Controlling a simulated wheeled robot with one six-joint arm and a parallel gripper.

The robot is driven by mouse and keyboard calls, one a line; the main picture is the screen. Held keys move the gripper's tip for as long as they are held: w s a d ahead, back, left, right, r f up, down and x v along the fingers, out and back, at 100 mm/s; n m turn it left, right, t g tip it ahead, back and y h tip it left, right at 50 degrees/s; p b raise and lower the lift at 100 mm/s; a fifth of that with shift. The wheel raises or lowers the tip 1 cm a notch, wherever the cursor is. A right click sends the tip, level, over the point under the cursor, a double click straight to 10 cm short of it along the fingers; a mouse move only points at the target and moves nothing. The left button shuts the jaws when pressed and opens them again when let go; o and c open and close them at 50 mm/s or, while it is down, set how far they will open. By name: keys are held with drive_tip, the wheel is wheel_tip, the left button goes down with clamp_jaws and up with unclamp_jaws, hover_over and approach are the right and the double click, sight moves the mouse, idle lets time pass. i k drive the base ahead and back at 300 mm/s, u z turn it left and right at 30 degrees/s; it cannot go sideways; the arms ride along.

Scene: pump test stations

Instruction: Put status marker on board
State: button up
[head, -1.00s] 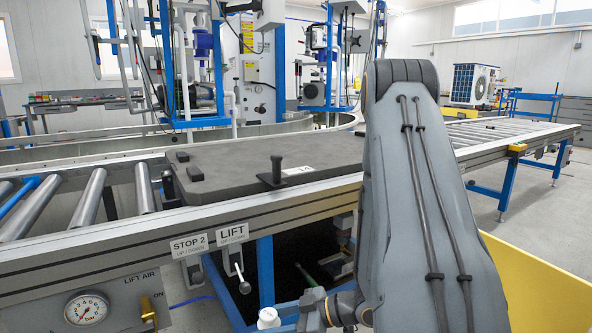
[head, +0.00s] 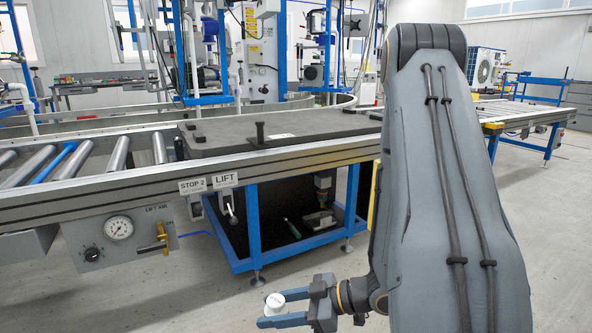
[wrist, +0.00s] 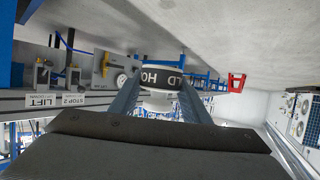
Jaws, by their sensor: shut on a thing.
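My gripper (head: 291,308) is low in the head view, in front of the conveyor and over the floor. It is shut on a small white round status marker (head: 274,301). In the wrist view the marker (wrist: 160,79) sits between the two fingers, with a black band around it. White letters on the band show "HO" and "LD", partly cut off by the view angle. I cannot identify the board in either view.
A roller conveyor (head: 100,207) crosses the head view with a dark pallet (head: 220,137) bearing an upright black handle. STOP 2 and LIFT levers and a gauge panel (head: 122,255) are on its near side. Grey floor (head: 210,315) in front is clear.

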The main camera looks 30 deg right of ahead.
sight(291, 123)
drive_tip(key=u, duration=0.3)
drive_tip(key=k, duration=0.15)
drive_tip(key=z, duration=1.4)
drive_tip(key=i, duration=1.35)
drive_tip(key=u, duration=0.15)
